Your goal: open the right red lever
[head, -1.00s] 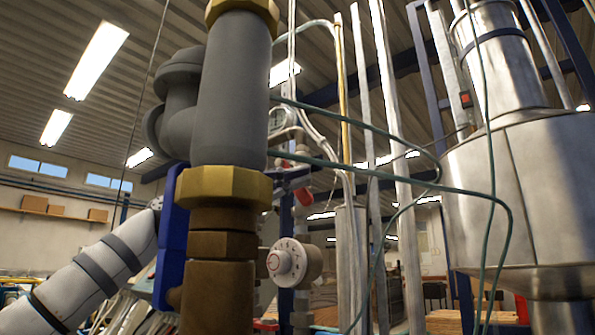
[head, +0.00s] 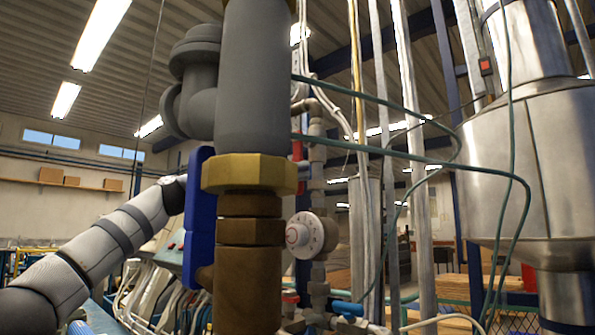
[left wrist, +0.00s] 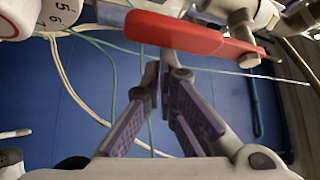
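A red lever (left wrist: 175,33) lies across the top of the left wrist view, on a metal valve fitting; I cannot tell if it is the right one. My left gripper (left wrist: 165,75) is open and empty, its purple-padded fingers pointing towards the lever. The fingertips are just below the lever in the picture; contact cannot be told. In the head view my left arm reaches behind a blue panel and a thick pipe, which hide the gripper. A narrow red part (head: 297,148) shows beside the thick pipe. My right gripper is not in view.
The thick grey and brass pipe (head: 254,90) stands in front, with the blue panel (head: 198,215) on its left. A white dial (head: 304,235) and a blue handle (head: 347,308) are to its right. Thin green cables and a steel tank (head: 535,160) fill the right side.

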